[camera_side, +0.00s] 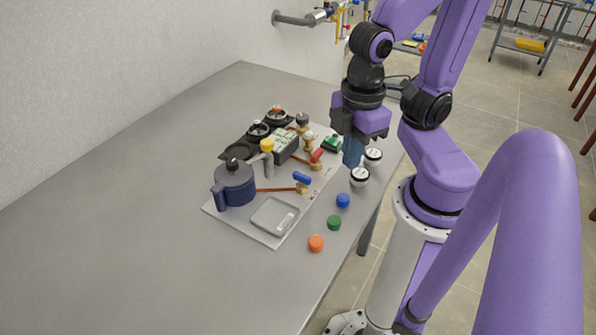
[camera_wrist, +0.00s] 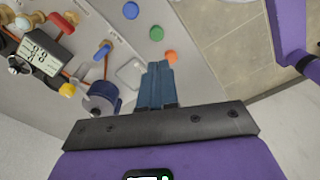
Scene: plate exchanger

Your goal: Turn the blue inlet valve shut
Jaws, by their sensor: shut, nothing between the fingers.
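The blue inlet valve has a blue lever handle (camera_side: 302,177) above a brass body (camera_side: 302,188) at the end of a copper pipe. The blue handle also shows in the wrist view (camera_wrist: 102,50), left of my fingers. I cannot tell surely from these views how far the handle is turned. My gripper (camera_side: 352,165) is shut and empty, with blue fingers pointing down. It is apart from the valve, to its right in the side view, near the white-topped jars. In the wrist view the closed fingers (camera_wrist: 160,65) have nothing between them.
A red-handled valve (camera_side: 316,155), a dark blue pot (camera_side: 235,184), a digital meter (camera_side: 285,146) and a grey tray (camera_side: 274,215) share the board with the valve. Blue (camera_side: 343,200), green (camera_side: 334,222) and orange (camera_side: 316,243) caps lie right of it. The table's left side is clear.

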